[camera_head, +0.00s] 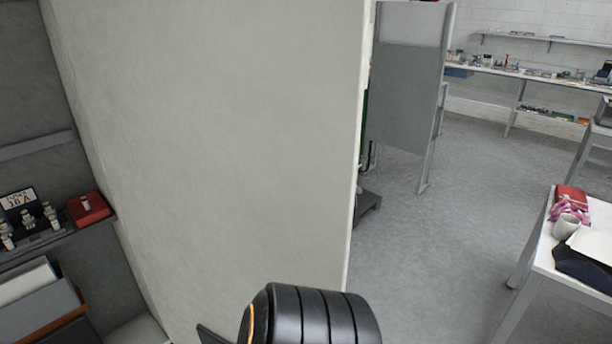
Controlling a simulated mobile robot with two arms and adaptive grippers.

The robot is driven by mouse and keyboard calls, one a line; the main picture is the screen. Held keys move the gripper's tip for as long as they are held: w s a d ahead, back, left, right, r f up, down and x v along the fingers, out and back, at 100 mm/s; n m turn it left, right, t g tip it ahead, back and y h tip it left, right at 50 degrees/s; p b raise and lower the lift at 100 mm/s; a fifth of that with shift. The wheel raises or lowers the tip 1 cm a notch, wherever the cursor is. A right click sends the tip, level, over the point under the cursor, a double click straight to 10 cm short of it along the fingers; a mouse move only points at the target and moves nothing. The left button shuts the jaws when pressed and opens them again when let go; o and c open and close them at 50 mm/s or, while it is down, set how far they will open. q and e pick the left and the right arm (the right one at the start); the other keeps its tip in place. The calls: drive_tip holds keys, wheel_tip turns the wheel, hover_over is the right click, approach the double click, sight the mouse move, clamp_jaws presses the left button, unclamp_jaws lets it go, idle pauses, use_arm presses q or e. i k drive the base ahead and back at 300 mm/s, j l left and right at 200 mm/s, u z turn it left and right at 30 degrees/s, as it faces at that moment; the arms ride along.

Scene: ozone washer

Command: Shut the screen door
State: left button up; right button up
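A large flat off-white panel (215,140) stands upright close in front of me and fills the middle of the head view. Its right edge shows as a thin pale strip. Farther back, a grey framed screen panel (405,95) stands on legs, partly hidden behind that edge. I cannot tell for certain which of the two is the screen door. A black ribbed part of my arm shows at the bottom, in front of the off-white panel; whether it touches the panel is unclear. Neither gripper can be made out.
A white table (540,257) at right carries a mug (566,226) and a red item. A long bench (500,70) lines the back wall. Grey floor (430,250) between is clear.

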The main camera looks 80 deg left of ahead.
sight(227, 133)
drive_tip(key=i+u, duration=0.3)
drive_tip(key=i, duration=0.15)
drive_tip(key=i+l+u, duration=0.35)
drive_tip(key=i+j+u, duration=0.1)
drive_tip(key=u, duration=0.3)
drive_tip(key=i+u, duration=0.6)
drive_tip(key=u, duration=0.25)
drive_tip(key=i+u, duration=0.2)
drive_tip(key=u, duration=0.2)
drive_tip(key=i+l+u, duration=0.2)
drive_tip(key=u, duration=0.2)
drive_tip(key=i+u, duration=0.15)
drive_tip(key=u, duration=0.3)
drive_tip(key=i+u, duration=0.15)
drive_tip(key=u, duration=0.35)
drive_tip(key=i+l+u, duration=0.1)
drive_tip(key=u, duration=0.35)
drive_tip(key=i+l+u, duration=0.15)
drive_tip(key=u, duration=0.35)
drive_tip(key=i+l+u, duration=0.1)
drive_tip(key=u, duration=0.35)
drive_tip(key=i+l+u, duration=0.3)
drive_tip(key=k+j+z, duration=0.3)
drive_tip(key=j, duration=0.2)
